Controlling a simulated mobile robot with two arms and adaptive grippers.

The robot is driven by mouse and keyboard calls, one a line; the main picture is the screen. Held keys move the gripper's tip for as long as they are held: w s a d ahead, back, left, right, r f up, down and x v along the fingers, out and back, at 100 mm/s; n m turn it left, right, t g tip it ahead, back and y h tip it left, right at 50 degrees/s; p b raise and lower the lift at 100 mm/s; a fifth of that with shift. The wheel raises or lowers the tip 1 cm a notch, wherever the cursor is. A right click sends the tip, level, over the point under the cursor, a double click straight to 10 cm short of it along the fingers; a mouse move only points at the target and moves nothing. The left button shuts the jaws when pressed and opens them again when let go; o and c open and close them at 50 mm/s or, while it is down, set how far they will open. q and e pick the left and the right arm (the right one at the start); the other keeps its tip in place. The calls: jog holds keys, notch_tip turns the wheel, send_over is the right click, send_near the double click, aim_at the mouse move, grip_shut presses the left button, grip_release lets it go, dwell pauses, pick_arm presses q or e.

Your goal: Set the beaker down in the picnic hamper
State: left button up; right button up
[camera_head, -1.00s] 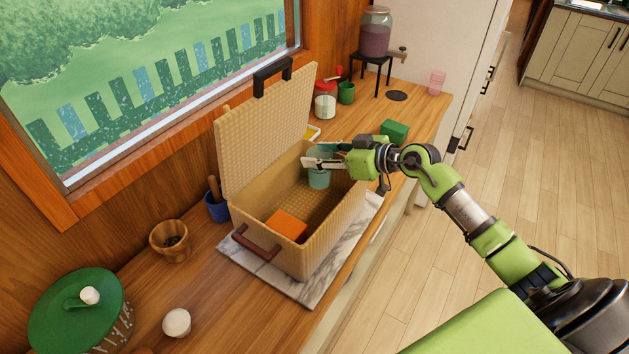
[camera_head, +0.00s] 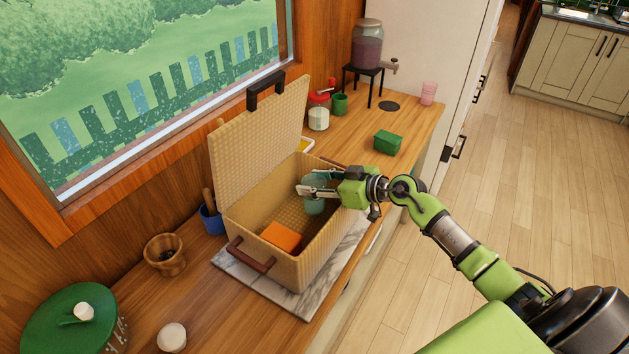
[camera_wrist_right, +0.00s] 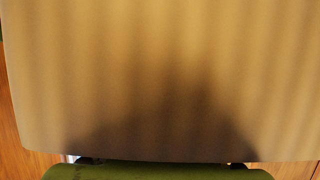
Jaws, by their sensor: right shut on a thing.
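The picnic hamper (camera_head: 290,263) is a tan woven box with its lid (camera_head: 262,140) raised on the window side. The teal beaker (camera_head: 314,206) is upright inside the hamper's far right part. My right gripper (camera_head: 318,190) reaches over the hamper's right wall and is shut on the beaker near its top. I cannot tell whether the beaker's base touches the hamper floor. The right wrist view is filled by a blurred tan surface (camera_wrist_right: 160,70), probably the hamper, and shows no beaker. My left gripper is not in view.
An orange block (camera_head: 282,236) lies in the hamper's near part. The hamper stands on a marble slab (camera_head: 325,283). A green box (camera_head: 388,142), a jar with red lid (camera_head: 318,112) and a green cup (camera_head: 340,104) stand behind; a wooden bowl (camera_head: 164,258) stands at left.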

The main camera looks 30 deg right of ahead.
jog(key=shift+s+a+f, duration=0.1)
jog(key=shift+s+f, duration=0.05)
jog(key=shift+f, duration=0.35)
jog(key=o, duration=1)
jog(key=shift+f, duration=0.1)
jog(key=shift+o, duration=0.7)
jog(key=shift+s+f, duration=0.15)
jog(key=shift+f, duration=0.05)
jog(key=shift+r+b, duration=0.3)
jog(key=shift+s+d+r, duration=0.1)
jog(key=shift+d+r, duration=0.1)
jog(key=r+b+v, duration=0.1)
jog(key=v, duration=1)
jog(key=shift+r, duration=0.25)
jog(key=shift+d, duration=0.1)
